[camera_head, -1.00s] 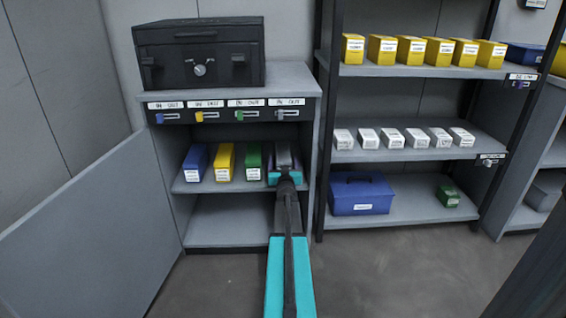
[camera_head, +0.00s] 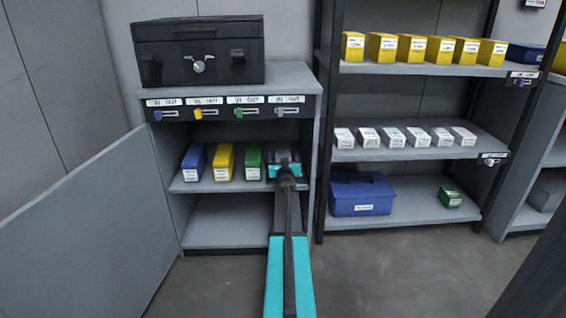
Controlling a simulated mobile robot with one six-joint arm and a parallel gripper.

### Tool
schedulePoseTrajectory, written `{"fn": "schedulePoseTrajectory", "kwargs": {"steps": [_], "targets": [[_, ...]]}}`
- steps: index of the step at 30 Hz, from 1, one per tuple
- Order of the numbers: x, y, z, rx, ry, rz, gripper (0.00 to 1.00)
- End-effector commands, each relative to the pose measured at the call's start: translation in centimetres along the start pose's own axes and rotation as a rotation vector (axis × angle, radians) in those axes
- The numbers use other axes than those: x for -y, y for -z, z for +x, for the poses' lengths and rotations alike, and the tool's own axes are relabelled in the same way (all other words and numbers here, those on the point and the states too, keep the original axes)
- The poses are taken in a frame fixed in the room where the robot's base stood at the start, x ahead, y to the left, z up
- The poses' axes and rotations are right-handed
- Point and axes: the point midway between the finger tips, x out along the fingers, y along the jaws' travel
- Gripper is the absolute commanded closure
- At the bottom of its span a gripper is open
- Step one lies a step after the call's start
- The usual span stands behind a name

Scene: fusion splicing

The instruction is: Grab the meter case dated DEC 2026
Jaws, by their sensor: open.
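On the upper shelf inside the open cabinet stand a blue case (camera_head: 195,160), a yellow case (camera_head: 224,160) and a green case (camera_head: 253,160), each with a white label on its front. The label dates are too small to read. My gripper (camera_head: 283,157) is open at the right end of this row, beside the green case. A greyish case seems to be at that spot, but my gripper hides most of it, including any label. I cannot tell whether the fingers are around it or touching it.
The cabinet door (camera_head: 85,235) stands open at the left. The cabinet's right wall (camera_head: 312,160) is close to my gripper. A black safe box (camera_head: 200,55) sits on top. The rack at the right holds yellow boxes (camera_head: 411,47), white boxes (camera_head: 392,137), a blue toolbox (camera_head: 361,194) and a green box (camera_head: 449,196).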

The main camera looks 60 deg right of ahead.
Motion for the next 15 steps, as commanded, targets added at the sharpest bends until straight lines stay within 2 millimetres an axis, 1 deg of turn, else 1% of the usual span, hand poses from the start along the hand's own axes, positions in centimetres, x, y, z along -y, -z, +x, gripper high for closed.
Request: {"fn": "schedulePoseTrajectory", "kwargs": {"steps": [9,11,15], "targets": [[0.02,-0.04,-0.01,0.000,0.000,0.000,0.25],[0.03,-0.04,-0.01,0.000,0.000,0.000,0.33],[0.03,-0.04,-0.01,0.000,0.000,0.000,0.57]]}}
